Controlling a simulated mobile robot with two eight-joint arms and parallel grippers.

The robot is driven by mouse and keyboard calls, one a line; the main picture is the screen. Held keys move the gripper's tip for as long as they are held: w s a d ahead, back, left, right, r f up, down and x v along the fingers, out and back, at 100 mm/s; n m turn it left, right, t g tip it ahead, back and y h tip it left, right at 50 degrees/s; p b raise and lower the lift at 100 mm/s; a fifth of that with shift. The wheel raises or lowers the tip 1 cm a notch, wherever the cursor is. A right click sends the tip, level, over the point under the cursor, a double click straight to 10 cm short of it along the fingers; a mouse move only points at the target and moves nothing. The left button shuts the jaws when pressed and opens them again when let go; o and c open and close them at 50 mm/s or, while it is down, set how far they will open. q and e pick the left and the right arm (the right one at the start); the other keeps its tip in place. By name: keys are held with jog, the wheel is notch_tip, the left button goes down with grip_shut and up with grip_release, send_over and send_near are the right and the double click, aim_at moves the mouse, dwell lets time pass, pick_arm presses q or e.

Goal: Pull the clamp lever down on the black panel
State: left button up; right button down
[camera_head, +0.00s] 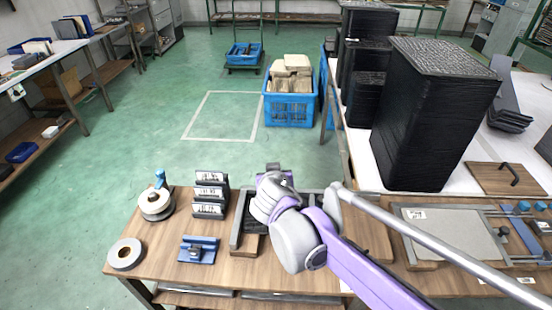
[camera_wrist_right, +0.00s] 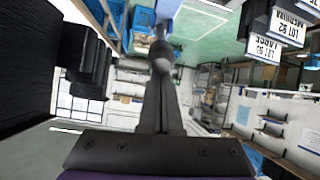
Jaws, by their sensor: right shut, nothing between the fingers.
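The black panel (camera_head: 252,218) lies on the wooden bench in a dark grey frame (camera_head: 237,232), on the near side of the room. My right arm covers much of it, and only its left part shows. I cannot make out the clamp lever clearly; it may be hidden behind my arm. My right gripper (camera_head: 273,169) is above the panel's far side, partly hidden by my own wrist. In the right wrist view its dark fingers (camera_wrist_right: 162,75) are together and hold nothing. My left gripper is not in view.
Left of the panel are a labelled rack (camera_head: 209,194), a blue tool (camera_head: 198,249) and tape rolls (camera_head: 126,254). A grey panel (camera_head: 452,234) in a frame lies to the right. Tall black stacks (camera_head: 432,115) rise at the back right. Open floor lies behind the bench.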

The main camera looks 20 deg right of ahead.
jog(key=s+a+f, duration=0.1)
jog(key=s+f, duration=0.2)
jog(key=f, duration=0.2)
jog(key=shift+s+a+f+p, duration=0.3)
jog(key=shift+s+a+p, duration=0.05)
dwell(0.6)
notch_tip(320, 180, up, 5)
jog(key=w+p, duration=0.2)
jog(key=p, duration=0.2)
jog(key=s+a+f, duration=0.1)
jog(key=s+a, duration=0.3)
jog(key=s, duration=0.5)
jog(key=shift+s+f, duration=0.15)
jog(key=shift+s, duration=0.05)
